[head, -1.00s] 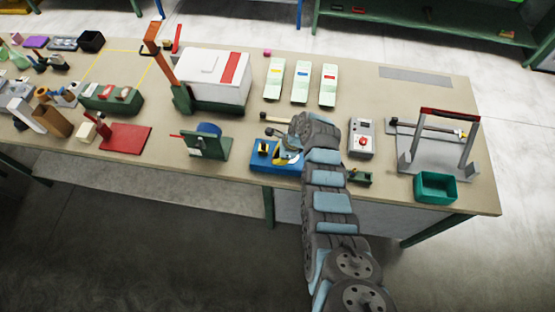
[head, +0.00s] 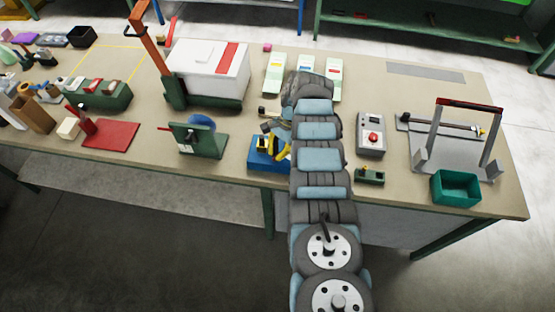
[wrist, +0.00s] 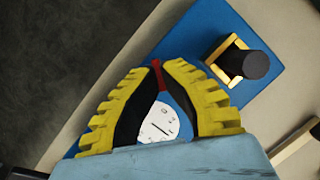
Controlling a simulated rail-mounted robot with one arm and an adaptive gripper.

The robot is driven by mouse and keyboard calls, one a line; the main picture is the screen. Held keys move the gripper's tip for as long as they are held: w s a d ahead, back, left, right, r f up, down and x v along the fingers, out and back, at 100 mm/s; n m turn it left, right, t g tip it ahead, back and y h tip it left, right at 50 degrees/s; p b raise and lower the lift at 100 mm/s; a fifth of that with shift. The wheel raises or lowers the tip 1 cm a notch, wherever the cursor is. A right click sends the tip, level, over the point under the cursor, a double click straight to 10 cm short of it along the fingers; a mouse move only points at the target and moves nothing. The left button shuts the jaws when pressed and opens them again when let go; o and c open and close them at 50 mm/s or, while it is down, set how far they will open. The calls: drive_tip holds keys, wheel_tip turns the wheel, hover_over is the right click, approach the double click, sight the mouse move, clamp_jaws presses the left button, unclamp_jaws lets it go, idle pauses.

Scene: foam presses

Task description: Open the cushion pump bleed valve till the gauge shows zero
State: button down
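The cushion pump has a blue base (head: 265,163) at the bench's front edge, left of my arm. In the wrist view its blue plate (wrist: 205,25) carries a black knob (wrist: 256,66) in a yellow bracket (wrist: 232,50). A white round gauge (wrist: 158,124) shows between my fingers, partly covered; its reading is too small to tell. My gripper (wrist: 160,66) has its yellow fingers on either side of a small red part (wrist: 157,75), probably the bleed valve. The fingertips are close to it; I cannot tell whether they press on it. In the head view my gripper is over the pump, partly hidden.
A green stand with a blue disc (head: 200,140) is left of the pump. A grey box with a red knob (head: 371,136) and a small green block (head: 370,176) are right of my arm. A teal bin (head: 455,187) sits farther right. A white chest (head: 210,70) stands behind.

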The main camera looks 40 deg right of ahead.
drive_tip(key=n+b, duration=0.1)
drive_tip(key=b, duration=0.1)
drive_tip(key=n+g+b, duration=0.1)
drive_tip(key=b, duration=0.2)
drive_tip(key=f+n+b, duration=0.1)
drive_tip(key=b, duration=0.2)
drive_tip(key=shift+w+n+g, duration=0.15)
drive_tip(key=shift+n+g, duration=0.15)
drive_tip(key=shift+n, duration=0.1)
drive_tip(key=n+b, duration=0.1)
drive_tip(key=b, duration=0.1)
drive_tip(key=n+h+b, duration=0.1)
drive_tip(key=b, duration=0.2)
drive_tip(key=shift+r+n+g, duration=0.25)
drive_tip(key=shift+n+g, duration=0.05)
drive_tip(key=shift+g, duration=0.1)
drive_tip(key=shift+r+b, duration=0.15)
drive_tip(key=shift+b, duration=0.4)
drive_tip(key=c, duration=1.2)
unclamp_jaws()
drive_tip(key=shift+a, duration=0.1)
drive_tip(key=shift+r+p, duration=0.2)
drive_tip(key=shift+p, duration=0.4)
drive_tip(key=shift+r+p, duration=0.1)
drive_tip(key=shift+p, duration=0.35)
drive_tip(key=m+p, duration=0.2)
drive_tip(key=p, duration=0.2)
drive_tip(key=shift+a+t+y, duration=0.1)
drive_tip(key=shift+t+y, duration=0.2)
